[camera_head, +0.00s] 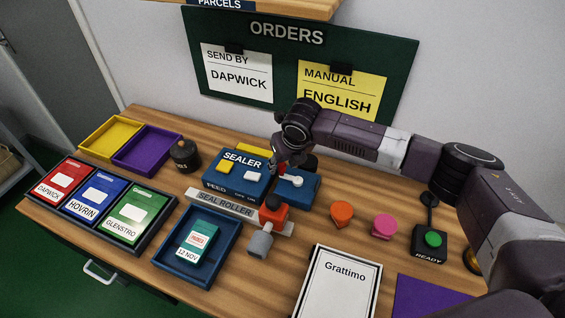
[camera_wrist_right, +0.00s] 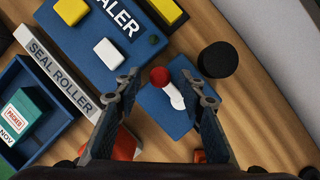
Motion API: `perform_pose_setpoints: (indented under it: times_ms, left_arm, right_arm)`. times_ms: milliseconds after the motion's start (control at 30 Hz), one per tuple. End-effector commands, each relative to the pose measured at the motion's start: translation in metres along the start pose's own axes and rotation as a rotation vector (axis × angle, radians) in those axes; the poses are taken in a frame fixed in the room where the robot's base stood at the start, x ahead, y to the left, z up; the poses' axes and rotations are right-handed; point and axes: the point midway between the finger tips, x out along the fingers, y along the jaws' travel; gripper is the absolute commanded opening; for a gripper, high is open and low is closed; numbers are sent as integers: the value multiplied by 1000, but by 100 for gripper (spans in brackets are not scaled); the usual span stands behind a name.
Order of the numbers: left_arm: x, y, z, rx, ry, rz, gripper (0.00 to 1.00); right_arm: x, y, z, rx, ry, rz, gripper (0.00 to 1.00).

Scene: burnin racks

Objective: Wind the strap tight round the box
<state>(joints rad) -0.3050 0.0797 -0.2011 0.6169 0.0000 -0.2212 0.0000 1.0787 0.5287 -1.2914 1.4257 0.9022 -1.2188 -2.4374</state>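A teal box (camera_head: 198,240) with a white and red label lies in a blue tray (camera_head: 216,270); part of it shows in the right wrist view (camera_wrist_right: 22,115). I cannot make out a strap round it. A small blue unit (camera_head: 300,194) beside the sealer (camera_head: 236,183) carries a white lever (camera_wrist_right: 174,97) with a red knob (camera_wrist_right: 159,77). My right gripper (camera_head: 290,165) is above this unit. In the right wrist view (camera_wrist_right: 160,85) its fingers are open on either side of the knob, with gaps; I cannot tell the height difference. My left gripper is out of view.
Orange (camera_head: 341,213) and pink (camera_head: 383,226) knobs and a green READY button (camera_head: 433,239) are to the right. A Grattimo sheet (camera_head: 340,290) lies in front.

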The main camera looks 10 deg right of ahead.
Motion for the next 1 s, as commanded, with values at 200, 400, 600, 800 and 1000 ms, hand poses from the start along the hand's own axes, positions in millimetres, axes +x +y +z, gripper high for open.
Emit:
perform_pose_setpoints:
  times_ms: [200,400,600,800,1000]
  left_arm:
    - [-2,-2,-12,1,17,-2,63]
    - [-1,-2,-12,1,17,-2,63]
    - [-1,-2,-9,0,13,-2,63]
    - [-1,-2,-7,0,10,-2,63]
    - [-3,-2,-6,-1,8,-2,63]
  right_arm:
    - [9,0,0,-1,0,0,37]
    - [9,0,0,-1,0,0,36]
    - [9,0,0,-1,0,0,14]
    - [9,0,0,-1,-1,0,0]
    - [9,0,1,15,0,-7,0]
